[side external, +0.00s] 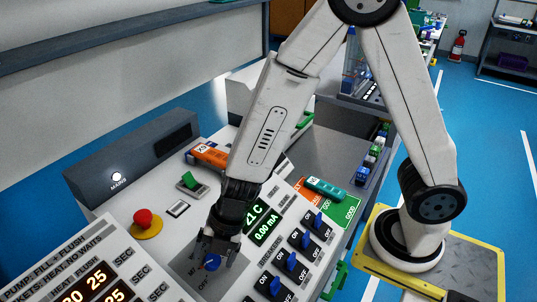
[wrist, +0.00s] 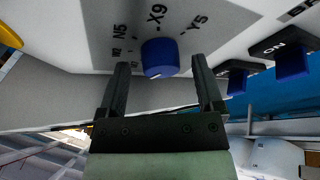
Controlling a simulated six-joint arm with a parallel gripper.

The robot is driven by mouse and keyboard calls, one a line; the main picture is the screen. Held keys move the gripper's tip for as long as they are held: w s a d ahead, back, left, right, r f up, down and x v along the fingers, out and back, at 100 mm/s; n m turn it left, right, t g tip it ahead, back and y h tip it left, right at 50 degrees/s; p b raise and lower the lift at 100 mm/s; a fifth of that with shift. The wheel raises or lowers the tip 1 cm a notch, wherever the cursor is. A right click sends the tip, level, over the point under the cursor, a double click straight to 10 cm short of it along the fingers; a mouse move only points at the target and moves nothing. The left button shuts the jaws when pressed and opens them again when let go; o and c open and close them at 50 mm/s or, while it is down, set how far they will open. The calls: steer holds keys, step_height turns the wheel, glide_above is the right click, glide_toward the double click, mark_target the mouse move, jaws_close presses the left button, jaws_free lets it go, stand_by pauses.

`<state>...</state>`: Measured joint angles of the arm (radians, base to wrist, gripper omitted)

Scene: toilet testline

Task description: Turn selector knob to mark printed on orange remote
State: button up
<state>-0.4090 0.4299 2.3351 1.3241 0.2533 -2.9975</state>
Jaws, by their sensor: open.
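The blue selector knob (wrist: 160,57) sits on a grey plate with printed marks around it; X9, N5 and what looks like Y5 are readable in the wrist view. Its pointer direction is unclear. In the side view the knob (side external: 211,263) shows just below my gripper (side external: 208,250). My gripper (wrist: 160,66) is open, with one finger on each side of the knob and visible gaps to it. An orange remote (side external: 210,154) lies at the back of the panel with a pale label; its print is too small to read.
A red mushroom button (side external: 143,218) on a yellow base stands left of the knob. Blue rocker switches (side external: 291,262) marked ON and OFF stand to the right. A lit green display (side external: 264,230) is behind them. Another orange item (side external: 306,188) lies near a teal one (side external: 326,189).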

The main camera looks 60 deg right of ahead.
steer(key=shift+r, duration=0.15)
steer(key=v, duration=0.7)
steer(key=shift+r, duration=0.15)
stand_by(0.3)
steer(key=shift+d, duration=0.1)
stand_by(0.3)
steer(key=n, duration=0.2)
steer(key=a+n+h, duration=0.1)
steer(key=n, duration=0.1)
steer(key=a+n+g+h, duration=0.1)
steer(key=n, duration=0.1)
steer(key=shift+w, duration=0.4)
steer(key=shift+x, duration=3.8)
steer(key=shift+s+d, duration=0.1)
